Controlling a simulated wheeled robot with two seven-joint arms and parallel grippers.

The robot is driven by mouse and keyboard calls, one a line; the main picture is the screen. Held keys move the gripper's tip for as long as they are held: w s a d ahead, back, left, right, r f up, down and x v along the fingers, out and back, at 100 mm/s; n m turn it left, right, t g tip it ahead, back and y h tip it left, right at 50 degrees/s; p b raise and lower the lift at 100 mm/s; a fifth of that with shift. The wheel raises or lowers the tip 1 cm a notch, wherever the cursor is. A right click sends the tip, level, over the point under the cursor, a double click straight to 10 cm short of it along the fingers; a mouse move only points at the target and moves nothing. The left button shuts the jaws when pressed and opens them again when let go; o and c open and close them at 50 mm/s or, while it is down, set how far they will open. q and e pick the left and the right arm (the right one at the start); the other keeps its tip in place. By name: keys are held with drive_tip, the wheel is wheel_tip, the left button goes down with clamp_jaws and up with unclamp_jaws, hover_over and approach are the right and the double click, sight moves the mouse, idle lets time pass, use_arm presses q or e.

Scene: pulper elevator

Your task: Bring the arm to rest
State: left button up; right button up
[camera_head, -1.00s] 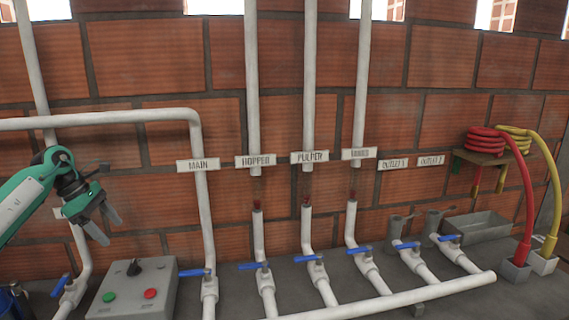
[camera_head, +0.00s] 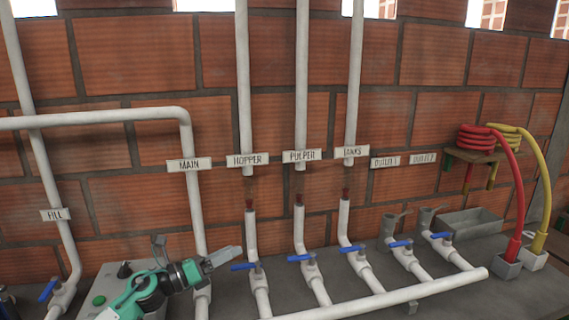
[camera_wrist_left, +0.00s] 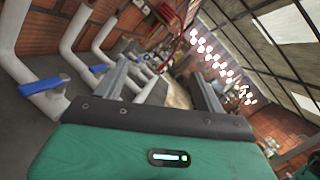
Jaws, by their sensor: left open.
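My left arm, green and dark grey, comes in low at the left of the head view. My left gripper (camera_head: 232,254) is open and empty, its fingers pointing right, in front of the pipe under the MAIN label (camera_head: 189,164) and close to the blue handle of the HOPPER valve (camera_head: 244,267). I cannot tell whether it touches that handle. In the left wrist view the two fingers (camera_wrist_left: 163,78) stand apart with nothing between them.
White pipes with blue-handled valves run along the grey counter (camera_head: 450,303). The FILL valve (camera_head: 48,290) is at the left. Red (camera_head: 518,195) and yellow hoses (camera_head: 549,195) and a grey trough (camera_head: 470,222) stand at the right. A brick wall closes the back.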

use_arm(q)
drive_tip(key=s+a+f+n+t+y, duration=0.1)
drive_tip(key=s+a+f+n+y, duration=0.2)
drive_tip(key=s+f+n+y, duration=0.5)
drive_tip(key=s+a+f+n+t+y, duration=0.1)
drive_tip(key=a+f+n+t+y, duration=0.15)
drive_tip(key=n, duration=0.95)
drive_tip(key=s+a+f+n+t+y, duration=0.1)
drive_tip(key=s+a+f+n+y, duration=0.2)
drive_tip(key=s+f+n+y, duration=0.5)
drive_tip(key=s+f+n+g+h, duration=0.1)
drive_tip(key=s+f+n+g, duration=0.25)
drive_tip(key=s, duration=0.45)
drive_tip(key=s+f+n+g, duration=0.2)
drive_tip(key=s+n+g, duration=0.2)
drive_tip(key=s, duration=0.4)
drive_tip(key=s+f+n+g+h, duration=0.1)
drive_tip(key=s+f+n+g, duration=0.25)
drive_tip(key=s, duration=0.45)
wheel_tip(320, 180, down, 30)
drive_tip(key=g, duration=0.2)
drive_tip(key=s+a+f, duration=0.2)
drive_tip(key=s+f, duration=0.7)
drive_tip(key=f, duration=0.1)
drive_tip(key=s+a+f, duration=0.2)
drive_tip(key=s+f, duration=0.8)
drive_tip(key=shift+s+f+m+g+b, duration=0.15)
drive_tip(key=shift+m+g+b, duration=0.2)
drive_tip(key=shift+g, duration=0.1)
